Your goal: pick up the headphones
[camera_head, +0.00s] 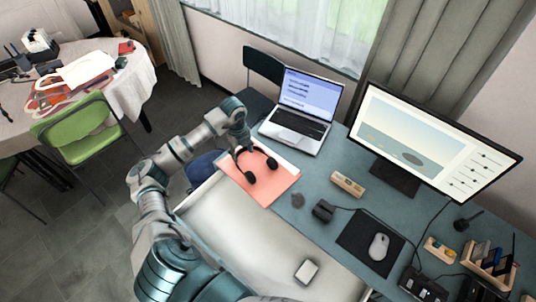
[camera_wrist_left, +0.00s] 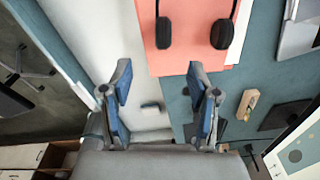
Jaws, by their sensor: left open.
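The black headphones (camera_head: 272,163) lie on a salmon-pink folder (camera_head: 283,184) at the desk's left part. In the left wrist view, their two ear cups (camera_wrist_left: 222,34) show at the top, over the pink folder, and the headband is mostly cut off. My left gripper (camera_wrist_left: 160,72) is open, its two blue-grey fingers apart with nothing between them. In the head view, its arm reaches in from the left and ends beside the headphones, at their upper left. The fingertips are hard to make out there. My right gripper is in neither view.
An open laptop (camera_head: 295,122) stands behind the folder. A monitor (camera_head: 430,140), a mouse (camera_head: 378,246) on a dark pad, a small wooden block (camera_head: 347,184) and a black box (camera_head: 323,211) are to the right. A green chair (camera_head: 82,128) and round table are far left.

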